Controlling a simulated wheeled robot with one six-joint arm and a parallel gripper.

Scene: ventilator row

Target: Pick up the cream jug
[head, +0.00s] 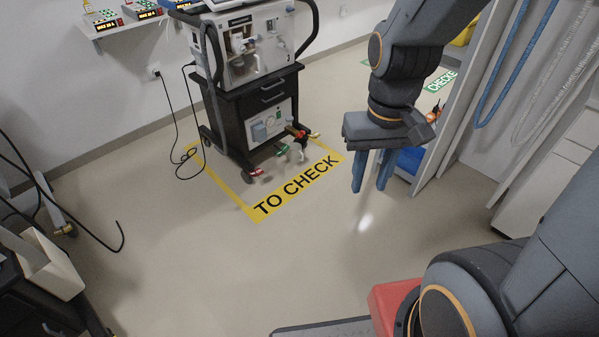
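I cannot make out a cream jug in the head view. My gripper (370,188) hangs in the upper right middle, with its two blue fingers pointing down. The fingers are apart with floor showing between them, and nothing is held. Bare floor shows below the fingertips.
A ventilator (258,45) stands on a black wheeled cart (262,95) behind yellow "TO CHECK" floor marking (297,188). A cream open bin (45,262) is at left. Blue hoses (497,70) hang at right. A wall shelf (125,22) holds small devices. The middle floor is clear.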

